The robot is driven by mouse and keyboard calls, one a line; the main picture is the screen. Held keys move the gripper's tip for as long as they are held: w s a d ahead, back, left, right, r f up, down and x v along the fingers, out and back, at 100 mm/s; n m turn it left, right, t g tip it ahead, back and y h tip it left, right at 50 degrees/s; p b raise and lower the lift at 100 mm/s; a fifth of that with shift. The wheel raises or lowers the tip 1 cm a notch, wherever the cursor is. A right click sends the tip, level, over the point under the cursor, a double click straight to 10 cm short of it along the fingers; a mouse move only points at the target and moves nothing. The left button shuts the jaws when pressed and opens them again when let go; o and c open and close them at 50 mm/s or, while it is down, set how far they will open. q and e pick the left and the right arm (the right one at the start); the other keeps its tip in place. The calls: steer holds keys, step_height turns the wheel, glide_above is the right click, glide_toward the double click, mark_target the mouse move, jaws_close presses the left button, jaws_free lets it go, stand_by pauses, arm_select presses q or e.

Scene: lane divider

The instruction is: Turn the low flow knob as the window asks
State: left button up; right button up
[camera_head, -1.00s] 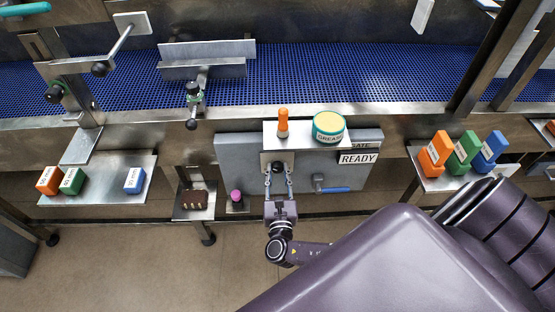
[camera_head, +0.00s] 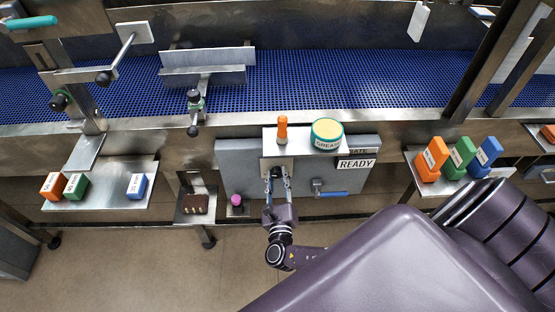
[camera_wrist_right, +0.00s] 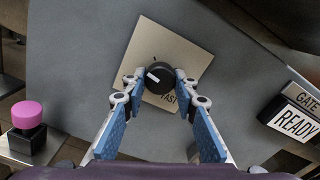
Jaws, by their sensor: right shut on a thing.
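The low flow knob (camera_wrist_right: 160,77) is round and black with a white pointer line, on a pale square plate (camera_wrist_right: 185,55) marked FAST at its lower right. Its pointer line lies toward the upper left in the right wrist view. My right gripper (camera_wrist_right: 158,82) is shut on the knob, one blue-padded finger on each side. In the head view my right gripper (camera_head: 277,180) reaches up to the knob (camera_head: 276,171) below a small shelf. The window (camera_head: 356,164) reads READY; it also shows in the right wrist view (camera_wrist_right: 294,124). My left gripper is out of view.
The shelf (camera_head: 300,145) above the knob carries an orange peg (camera_head: 282,129) and a grease tin (camera_head: 327,134). A blue-handled lever (camera_head: 330,193) sits right of the gripper. A pink-topped button (camera_head: 237,200) stands at left. The blue conveyor (camera_head: 340,85) runs behind.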

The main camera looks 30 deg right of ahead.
steer(key=o, duration=1.1)
steer(key=shift+o, duration=0.2)
steer(key=v, duration=1.2)
steer(key=shift+s, duration=0.1)
